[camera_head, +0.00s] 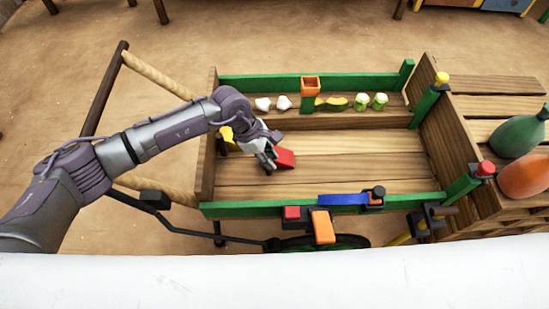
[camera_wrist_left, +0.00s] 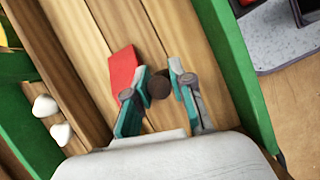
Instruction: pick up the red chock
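The red chock (camera_head: 284,158), a red wedge-like piece, is on the wooden bed of the cart (camera_head: 350,170), towards its left end. My left gripper (camera_head: 266,156) is down at the bed, right beside the chock. In the left wrist view the red chock (camera_wrist_left: 122,70) shows at and beyond the left finger. The fingers of my left gripper (camera_wrist_left: 160,75) stand apart, with a dark round knob (camera_wrist_left: 158,86) between them. I cannot tell whether the knob belongs to the chock or touches a finger. My right gripper is not in view.
Green rails (camera_head: 300,82) edge the cart. White (camera_head: 283,103), yellow and green pieces lie along its back shelf. A red block (camera_head: 292,212), an orange block (camera_head: 323,227) and a blue bar (camera_head: 343,199) are at the front rail. The bed's right part is clear.

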